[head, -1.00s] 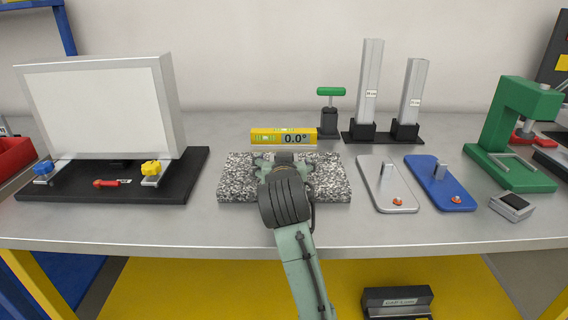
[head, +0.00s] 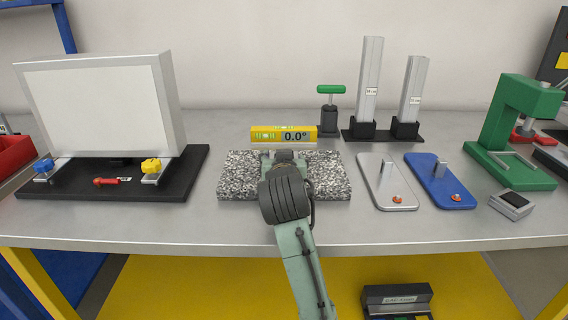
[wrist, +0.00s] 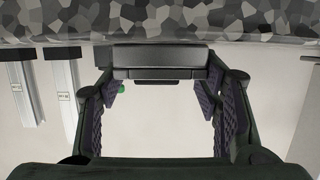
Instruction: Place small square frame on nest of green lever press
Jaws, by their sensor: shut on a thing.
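My gripper (head: 285,156) is over the speckled granite plate (head: 235,185) in the middle of the bench, seen from behind. In the wrist view my gripper (wrist: 165,70) has its fingers on either side of a dark grey bar-like piece (wrist: 155,56), which I take to be the small square frame. My arm hides this piece in the head view. The green press (head: 500,115) stands at the far right, apart from my gripper. A silver outline, apparently its nest, lies on its base (head: 520,180).
A yellow digital level (head: 265,135) stands just behind the plate. Two tall silver posts (head: 370,80) and a green-handled tool (head: 330,115) stand farther back.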

